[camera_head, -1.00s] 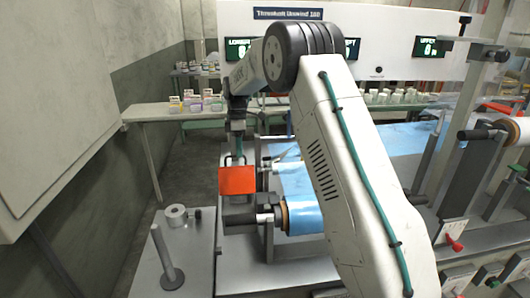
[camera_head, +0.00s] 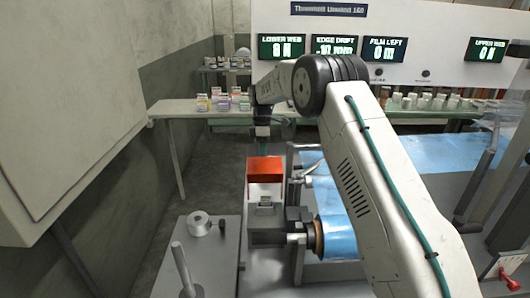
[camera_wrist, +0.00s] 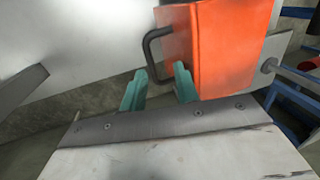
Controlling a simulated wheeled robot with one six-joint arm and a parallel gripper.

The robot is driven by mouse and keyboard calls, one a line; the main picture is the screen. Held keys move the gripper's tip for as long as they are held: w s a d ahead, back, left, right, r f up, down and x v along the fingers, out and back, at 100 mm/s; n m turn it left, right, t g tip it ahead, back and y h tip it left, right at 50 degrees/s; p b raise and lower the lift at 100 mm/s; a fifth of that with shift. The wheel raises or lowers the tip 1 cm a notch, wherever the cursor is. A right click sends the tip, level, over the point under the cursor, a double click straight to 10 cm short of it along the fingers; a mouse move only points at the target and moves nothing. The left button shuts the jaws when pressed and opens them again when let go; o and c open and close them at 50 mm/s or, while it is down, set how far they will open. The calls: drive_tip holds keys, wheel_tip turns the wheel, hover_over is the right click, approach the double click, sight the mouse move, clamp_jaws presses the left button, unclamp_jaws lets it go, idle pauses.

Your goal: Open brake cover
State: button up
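The orange brake cover (camera_head: 266,168) is tilted up in the head view, with a grey brake block (camera_head: 265,208) exposed below it. In the wrist view the cover (camera_wrist: 222,45) fills the upper right, with its black bar handle (camera_wrist: 149,52) on its left side. My gripper (camera_wrist: 160,70) has two teal fingers, visibly apart. The lower end of the handle reaches the gap between them; I cannot tell whether it touches either finger. In the head view my gripper (camera_head: 262,143) is just above the cover, its fingertips unclear.
A blue film roll (camera_head: 338,238) is right of the brake, partly behind my arm. A grey stand (camera_head: 212,262) with an upright post (camera_head: 183,268) is at the lower left. A bench (camera_head: 180,108) with small boxes runs behind. A large pale cabinet (camera_head: 70,110) fills the left.

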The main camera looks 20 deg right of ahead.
drive_tip(key=w+d+r, duration=0.1)
drive_tip(key=d+r, duration=0.2)
drive_tip(key=r, duration=0.4)
drive_tip(key=shift+w, duration=0.3)
